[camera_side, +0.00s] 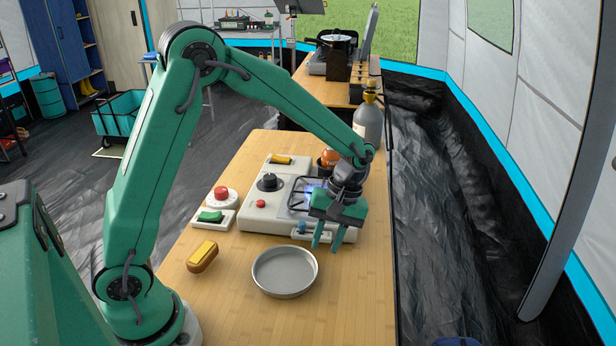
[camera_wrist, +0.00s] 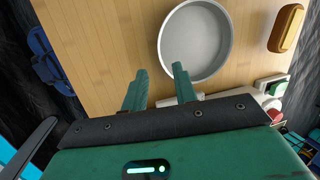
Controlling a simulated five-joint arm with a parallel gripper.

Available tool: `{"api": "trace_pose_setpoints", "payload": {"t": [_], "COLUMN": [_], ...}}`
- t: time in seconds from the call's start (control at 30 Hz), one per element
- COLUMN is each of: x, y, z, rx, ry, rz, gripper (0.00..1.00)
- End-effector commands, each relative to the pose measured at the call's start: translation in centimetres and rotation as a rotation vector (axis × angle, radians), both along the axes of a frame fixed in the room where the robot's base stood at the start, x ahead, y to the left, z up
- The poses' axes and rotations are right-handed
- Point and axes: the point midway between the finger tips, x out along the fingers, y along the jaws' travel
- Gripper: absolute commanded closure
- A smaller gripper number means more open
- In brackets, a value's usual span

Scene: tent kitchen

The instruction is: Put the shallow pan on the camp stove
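The shallow pan (camera_side: 285,271) is a round grey metal dish lying flat on the wooden table, in front of the camp stove. It also shows in the wrist view (camera_wrist: 195,41), just beyond my fingertips. The camp stove (camera_side: 267,210) is a pale unit with a dark knob, a red button and a burner grate at its right, where a bluish flame seems to show. My gripper (camera_side: 326,247) hangs above the stove's front right edge, to the right of the pan and apart from it. Its two green fingers (camera_wrist: 159,70) are spread with nothing between them. The gripper hides part of the burner.
A yellow-topped sponge or brush (camera_side: 202,257) lies left of the pan. A red button box (camera_side: 221,195) and a green switch (camera_side: 210,216) sit left of the stove. A grey gas bottle (camera_side: 369,123) stands behind. The table's front right is clear.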

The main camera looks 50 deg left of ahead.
Motion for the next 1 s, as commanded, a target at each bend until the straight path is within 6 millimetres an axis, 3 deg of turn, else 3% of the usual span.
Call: {"api": "trace_pose_setpoints", "payload": {"t": [0.4, 0.73, 1.0], "x": [-0.7, -0.9, -1.8], "y": [0.1, 0.0, 0.0], "z": [-2.3, -3.0, -5.8], "rx": [0.000, 0.000, 0.001], "ry": [0.001, 0.001, 0.002], "rz": [-0.001, -0.002, -0.002], "gripper": [0.72, 0.72, 0.72]}}
